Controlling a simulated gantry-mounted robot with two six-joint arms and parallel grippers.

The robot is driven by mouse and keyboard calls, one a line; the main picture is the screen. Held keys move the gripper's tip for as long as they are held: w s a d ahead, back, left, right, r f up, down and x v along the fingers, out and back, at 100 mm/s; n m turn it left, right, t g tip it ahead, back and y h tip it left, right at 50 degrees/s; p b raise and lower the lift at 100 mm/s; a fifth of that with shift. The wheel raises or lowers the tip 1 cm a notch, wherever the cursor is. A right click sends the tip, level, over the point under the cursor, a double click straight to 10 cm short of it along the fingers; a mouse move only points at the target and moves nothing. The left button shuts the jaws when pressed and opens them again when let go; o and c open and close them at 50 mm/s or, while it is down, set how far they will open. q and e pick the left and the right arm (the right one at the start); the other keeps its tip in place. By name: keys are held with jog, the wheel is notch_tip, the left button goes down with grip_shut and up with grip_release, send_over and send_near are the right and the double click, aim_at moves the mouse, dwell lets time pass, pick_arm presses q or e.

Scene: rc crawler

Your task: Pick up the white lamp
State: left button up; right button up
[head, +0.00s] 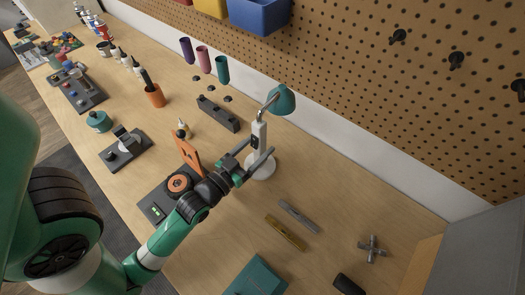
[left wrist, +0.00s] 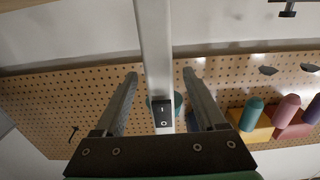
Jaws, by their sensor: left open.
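The white lamp (head: 259,133) stands upright on the bench near the pegboard wall, with a round white base and a teal shade. My left gripper (head: 253,154) is open at the lamp's white post, with one finger on each side. In the left wrist view, the post (left wrist: 156,45) with its black rocker switch (left wrist: 163,113) rises between the open fingers of my left gripper (left wrist: 160,75). Gaps show on both sides of the post. Part of the teal shade shows behind it. My right gripper is not in view.
A dark device with an orange plate (head: 187,154) sits beside my left wrist. A dark grey block (head: 218,114) lies left of the lamp. Two flat bars (head: 286,233) and a metal cross-shaped part (head: 372,248) lie toward the front right. A blue bin (head: 259,15) hangs on the pegboard.

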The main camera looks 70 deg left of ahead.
pick_arm(q)
jog(key=shift+x, duration=1.15)
grip_shut()
jog(key=shift+r, duration=0.1)
dwell(0.4)
